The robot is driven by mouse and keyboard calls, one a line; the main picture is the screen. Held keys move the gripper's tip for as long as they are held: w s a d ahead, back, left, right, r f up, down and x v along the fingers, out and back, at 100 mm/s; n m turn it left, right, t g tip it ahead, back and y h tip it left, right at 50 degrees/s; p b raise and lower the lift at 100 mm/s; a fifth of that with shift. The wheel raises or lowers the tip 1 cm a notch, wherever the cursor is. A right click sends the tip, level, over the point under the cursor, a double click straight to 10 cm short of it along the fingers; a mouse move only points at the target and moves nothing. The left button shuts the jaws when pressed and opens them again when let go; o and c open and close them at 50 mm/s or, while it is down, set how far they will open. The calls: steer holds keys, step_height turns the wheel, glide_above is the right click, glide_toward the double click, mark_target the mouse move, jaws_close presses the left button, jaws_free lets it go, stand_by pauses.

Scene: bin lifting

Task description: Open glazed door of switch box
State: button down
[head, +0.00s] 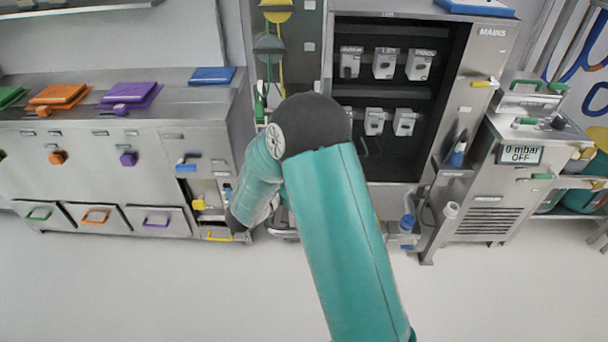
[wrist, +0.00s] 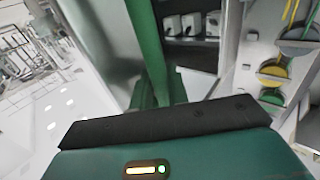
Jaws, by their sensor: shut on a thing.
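The switch box (head: 402,90) stands behind my arm in the head view, under the MAINS sign. Its dark inside with two rows of white switches shows uncovered. A tinted, see-through panel (head: 308,75) left of the opening looks like the glazed door, standing away from the opening. In the head view my arm hides my gripper and its contact. In the wrist view my gripper (wrist: 155,98) is shut at a green upright bar (wrist: 146,42), which seems to be the door's handle; the exact grip is unclear. White switches (wrist: 188,24) show beyond it.
Round yellow and grey discs (head: 270,48) hang left of the box. A steel counter (head: 130,120) with coloured lids and drawers stands at the left. A steel unit (head: 500,170) with a pressure display stands at the right. The floor (head: 150,290) in front is clear.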

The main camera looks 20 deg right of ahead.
steer(key=c, duration=1.4)
jaws_free()
steer(key=shift+c, duration=0.2)
steer(key=v, duration=1.3)
steer(key=shift+a, duration=0.4)
